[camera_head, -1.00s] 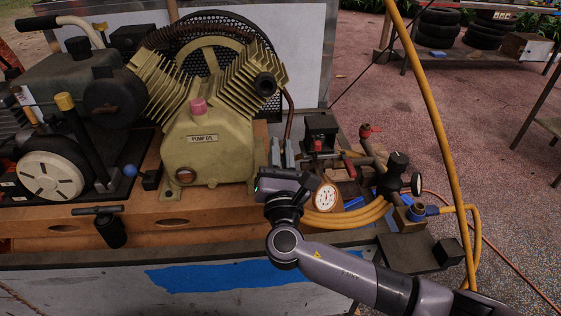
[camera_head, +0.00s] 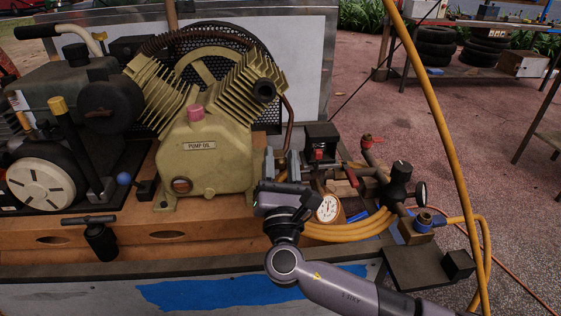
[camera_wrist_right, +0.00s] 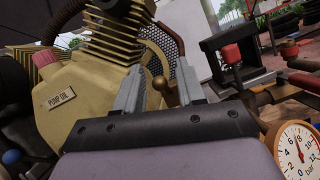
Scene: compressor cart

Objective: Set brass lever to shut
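A brass lever with a round knob (camera_wrist_right: 160,84) shows in the right wrist view, between the two grey fingers of my right gripper (camera_wrist_right: 160,93). The fingers stand apart, with visible room on both sides of the knob. I cannot tell whether the knob is level with the fingertips or beyond them. In the head view my right gripper (camera_head: 282,164) points away, just right of the cream pump body (camera_head: 207,160). The lever is mostly hidden there by the fingers and wrist. My left gripper is not in view.
A pressure gauge (camera_head: 328,208) and coiled yellow hose (camera_head: 350,229) sit close right of my gripper. A black box with a red switch (camera_head: 320,143), a red-handled valve (camera_head: 369,140) and a black knob (camera_head: 401,172) stand behind and right. A yellow hose crosses the right side.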

